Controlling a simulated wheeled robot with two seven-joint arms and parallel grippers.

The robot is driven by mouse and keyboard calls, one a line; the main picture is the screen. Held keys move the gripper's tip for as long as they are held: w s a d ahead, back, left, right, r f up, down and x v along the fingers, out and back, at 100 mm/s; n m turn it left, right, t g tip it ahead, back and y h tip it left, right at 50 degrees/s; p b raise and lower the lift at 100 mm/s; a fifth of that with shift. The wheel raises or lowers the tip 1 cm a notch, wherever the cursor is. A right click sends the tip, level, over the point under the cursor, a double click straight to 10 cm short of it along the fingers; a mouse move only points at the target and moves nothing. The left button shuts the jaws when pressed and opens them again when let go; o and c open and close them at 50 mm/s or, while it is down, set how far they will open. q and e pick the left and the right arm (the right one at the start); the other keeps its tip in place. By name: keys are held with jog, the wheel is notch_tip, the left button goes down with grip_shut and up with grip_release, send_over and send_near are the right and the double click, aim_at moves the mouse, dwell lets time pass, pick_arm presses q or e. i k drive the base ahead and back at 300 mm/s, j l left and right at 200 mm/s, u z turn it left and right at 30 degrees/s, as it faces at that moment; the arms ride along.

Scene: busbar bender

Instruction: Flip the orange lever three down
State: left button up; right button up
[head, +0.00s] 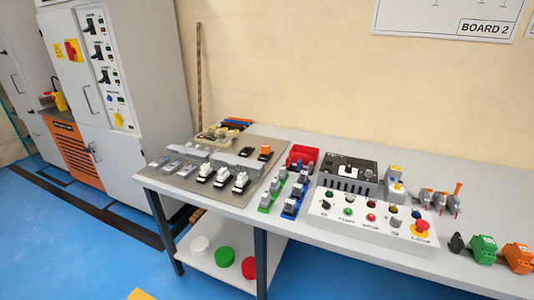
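A row of three small grey lever units (440,201) stands on the right part of the table, to the right of the control panel. The rightmost unit has an orange lever (457,189) that sticks upward. The levers of the other two units are small, and I cannot tell their position clearly. Any number marking on them is too small to read. Neither of my grippers is in view.
A white panel (350,230) with buttons and a red emergency stop stands left of the levers. Green (483,249) and orange (518,257) blocks sit at the front right. Several switches and a red bin (302,155) are further left. The table behind the levers is clear.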

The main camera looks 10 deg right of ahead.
aim_at(456, 192)
jog(key=z, duration=1.85)
jog(key=i+l+u, duration=0.1)
jog(key=l+u, duration=0.4)
jog(key=l, duration=0.55)
jog(key=l+u, duration=0.45)
jog(key=l, duration=0.55)
